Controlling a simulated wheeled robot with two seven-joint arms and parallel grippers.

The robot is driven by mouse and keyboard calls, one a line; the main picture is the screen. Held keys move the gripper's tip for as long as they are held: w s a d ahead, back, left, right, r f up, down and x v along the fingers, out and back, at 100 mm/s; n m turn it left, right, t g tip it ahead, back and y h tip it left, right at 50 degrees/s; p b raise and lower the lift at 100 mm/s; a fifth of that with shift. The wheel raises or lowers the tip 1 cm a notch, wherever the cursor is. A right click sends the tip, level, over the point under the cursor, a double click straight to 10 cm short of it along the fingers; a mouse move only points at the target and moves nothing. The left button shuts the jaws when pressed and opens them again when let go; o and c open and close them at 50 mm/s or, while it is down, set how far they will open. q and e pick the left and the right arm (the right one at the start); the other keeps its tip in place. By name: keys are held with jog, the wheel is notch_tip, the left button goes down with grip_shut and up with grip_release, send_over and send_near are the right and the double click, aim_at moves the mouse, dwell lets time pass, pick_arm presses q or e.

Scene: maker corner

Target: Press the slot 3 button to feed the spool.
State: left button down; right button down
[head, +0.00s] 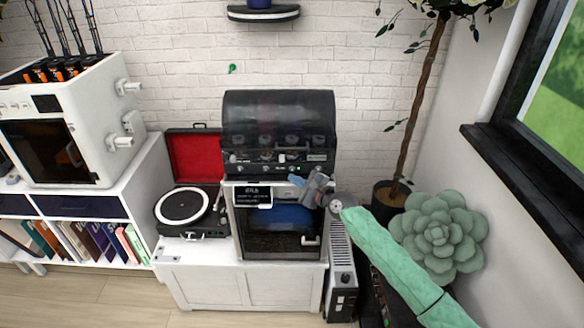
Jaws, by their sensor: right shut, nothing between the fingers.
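The spool feeder (279,110), a box with a dark see-through lid, stands on top of a 3D printer (238,232) in the middle of the head view. Several spools show dimly behind the lid. A dark front strip with small light marks runs below them; I cannot tell which mark is the slot 3 button. My right gripper (296,181) is shut and empty. It appears just below the right half of that strip, in front of the printer's top; I cannot tell whether it touches anything. My left gripper is out of view.
A small lit screen (253,195) is on the printer's upper left front. An open red-lined record player (183,207) stands left of it on the white cabinet (213,284). A larger white printer (95,105) is further left. A succulent (438,237) and a potted tree (388,193) are at right.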

jog(key=s+p, duration=0.2)
jog(key=s, duration=0.1)
jog(key=shift+s, duration=0.25)
dwell(0.6)
